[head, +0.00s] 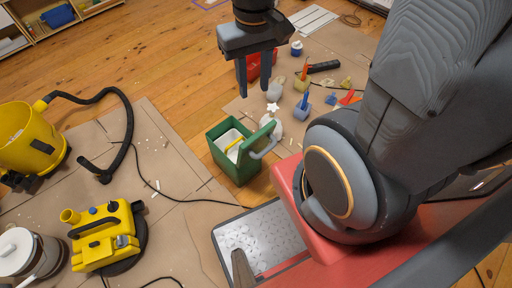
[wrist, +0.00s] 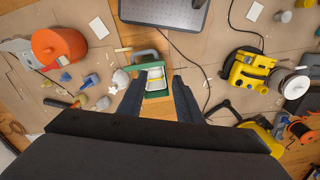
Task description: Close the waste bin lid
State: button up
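The waste bin (head: 236,168) is a green box on the wooden floor, left of my red base. Its green lid (head: 262,136) stands raised on the right side of the opening, with a grey curved handle (head: 265,151). White and yellow things show inside. In the wrist view the bin (wrist: 157,95) appears between my fingers, with the grey handle (wrist: 146,53) at its top. My gripper (head: 254,88) is open and empty, pointing down, above and apart from the bin; its two fingers also show in the wrist view (wrist: 158,88).
A yellow vacuum (head: 35,138) and a yellow machine (head: 105,236) stand on cardboard at left. A dark cable (head: 195,200) runs past the bin. A white bottle (head: 271,127) stands close behind the lid. Several small tools and pots lie at upper right. A grey platform (head: 255,240) is in front.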

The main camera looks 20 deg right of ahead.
aim_at(255, 147)
jog(key=u, duration=0.45)
jog(key=k, duration=1.2)
jog(key=u, duration=0.1)
